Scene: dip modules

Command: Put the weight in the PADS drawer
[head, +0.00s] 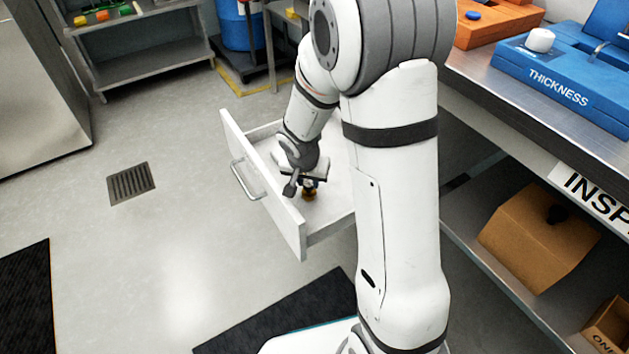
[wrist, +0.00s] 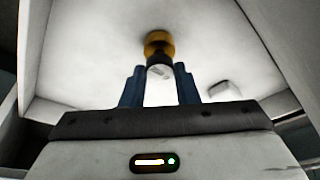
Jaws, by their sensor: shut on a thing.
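The weight (head: 309,193) is a small brass-coloured piece inside the open white drawer (head: 266,205). My gripper (head: 306,184) reaches down into the drawer, its fingers shut on the top of the weight. No drawer label is readable, and my arm hides the drawer's right part.
A small white block (wrist: 223,90) shows in the drawer in the wrist view. A workbench (head: 480,75) with a blue THICKNESS fixture (head: 560,85) stands at right, cardboard boxes (head: 540,235) below it. A grey shelf (head: 140,50) stands at back left.

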